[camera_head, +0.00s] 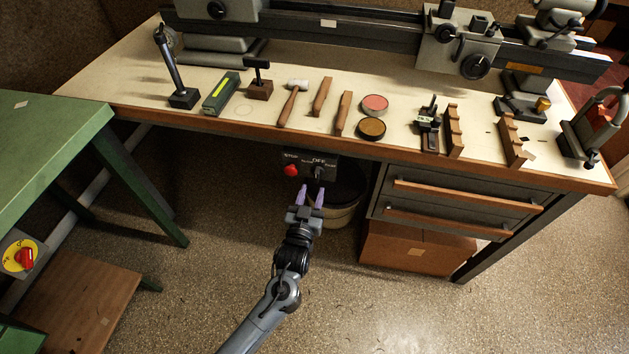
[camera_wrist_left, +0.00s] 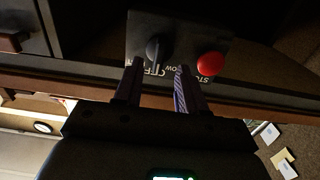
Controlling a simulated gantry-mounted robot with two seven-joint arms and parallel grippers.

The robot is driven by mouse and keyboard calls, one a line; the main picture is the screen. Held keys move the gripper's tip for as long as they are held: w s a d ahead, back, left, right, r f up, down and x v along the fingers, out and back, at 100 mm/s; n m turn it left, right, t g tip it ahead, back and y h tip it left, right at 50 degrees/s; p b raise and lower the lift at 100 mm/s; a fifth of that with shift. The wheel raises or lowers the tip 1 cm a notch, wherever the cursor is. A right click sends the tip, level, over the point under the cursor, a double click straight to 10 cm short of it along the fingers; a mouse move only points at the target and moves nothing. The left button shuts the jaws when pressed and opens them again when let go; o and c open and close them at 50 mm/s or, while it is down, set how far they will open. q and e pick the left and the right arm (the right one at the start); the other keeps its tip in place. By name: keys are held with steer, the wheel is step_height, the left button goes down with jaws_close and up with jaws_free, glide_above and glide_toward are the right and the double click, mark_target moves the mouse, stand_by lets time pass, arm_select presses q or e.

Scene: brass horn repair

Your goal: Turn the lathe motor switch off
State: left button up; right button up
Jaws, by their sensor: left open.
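The lathe switch panel (camera_head: 310,165) is a dark plate under the front edge of the bench. It carries a red stop button (camera_head: 291,170) on the left and a dark rotary knob (camera_head: 318,173) on the right, below the label OFF. My left gripper (camera_head: 310,189) is open and empty, just below and in front of the panel. In the left wrist view the view is inverted: the knob (camera_wrist_left: 154,49) is just beyond one fingertip and the red button (camera_wrist_left: 210,64) is beyond the other, to the right. Whether a finger touches the knob cannot be told. My right gripper is not in view.
The bench top (camera_head: 220,125) holds a mallet (camera_head: 291,103), tins, wooden blocks and other tools, with the lathe (camera_head: 360,30) behind. A bucket (camera_head: 343,208) stands under the panel. Drawers (camera_head: 455,197) are to the right, a green table (camera_head: 45,140) to the left.

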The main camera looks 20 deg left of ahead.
arm_select(q)
steer(key=shift+s+d+p, duration=0.2)
steer(key=shift+s+p, duration=0.2)
steer(key=shift+s, duration=1.05)
steer(key=shift+s+d+p, duration=0.2)
steer(key=shift+s+p, duration=0.2)
steer(key=shift+s, duration=1.05)
steer(key=s+a+r+m+g+h+p, duration=0.1)
steer(key=s+r+g+p, duration=0.35)
steer(key=s, duration=0.45)
steer(key=s+a+r+m+g+h+p, duration=0.1)
steer(key=s+a+r+g+p, duration=0.25)
steer(key=s, duration=0.55)
steer(key=s+r+m+g+h+p, duration=0.1)
steer(key=s+r+m+g+p, duration=0.15)
steer(key=s+g+p, duration=0.5)
step_height(320, 180, up, 38)
steer(key=s+t+p, duration=0.1)
steer(key=s+p, duration=0.1)
steer(key=p, duration=3.3)
steer(key=shift+d+n, duration=0.2)
steer(key=shift+n, duration=0.25)
